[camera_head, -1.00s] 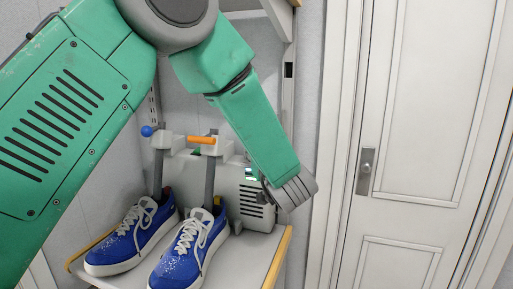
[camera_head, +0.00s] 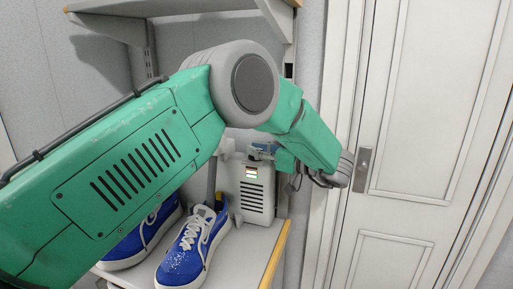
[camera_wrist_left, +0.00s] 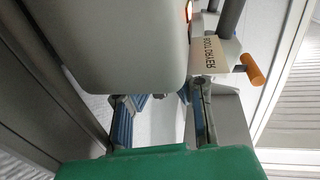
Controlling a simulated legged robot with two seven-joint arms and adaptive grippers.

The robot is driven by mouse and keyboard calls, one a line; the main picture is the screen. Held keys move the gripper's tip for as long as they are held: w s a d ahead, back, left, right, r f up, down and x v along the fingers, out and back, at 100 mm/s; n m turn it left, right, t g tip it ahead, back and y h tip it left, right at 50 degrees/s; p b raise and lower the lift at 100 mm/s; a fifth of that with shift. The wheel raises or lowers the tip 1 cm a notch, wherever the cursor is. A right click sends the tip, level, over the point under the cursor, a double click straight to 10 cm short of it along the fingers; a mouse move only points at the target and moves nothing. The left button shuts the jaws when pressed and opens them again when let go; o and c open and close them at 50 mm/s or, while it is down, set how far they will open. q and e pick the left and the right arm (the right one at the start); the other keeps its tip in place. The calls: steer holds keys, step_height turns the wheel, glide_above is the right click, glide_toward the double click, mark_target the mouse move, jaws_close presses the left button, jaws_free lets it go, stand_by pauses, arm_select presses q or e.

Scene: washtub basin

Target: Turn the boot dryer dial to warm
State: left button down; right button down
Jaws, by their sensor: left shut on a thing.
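My right gripper is out of view.
Blue shoes with white laces, one clear (camera_head: 192,245) and one partly hidden (camera_head: 128,247), are on the shelf (camera_head: 237,258) left of the dryer. An orange peg (camera_wrist_left: 254,70) sticks out near the label. A white door (camera_head: 425,120) with a metal handle stands right.

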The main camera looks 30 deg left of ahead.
arm_select(q)
steer(key=shift+f+n+g, duration=0.25)
steer(key=shift+n+g, duration=0.25)
steer(key=shift+g, duration=0.4)
steer(key=c, duration=1.6)
jaws_free()
steer(key=shift+w+r, duration=0.1)
steer(key=shift+r, duration=0.1)
steer(key=shift+t, duration=0.5)
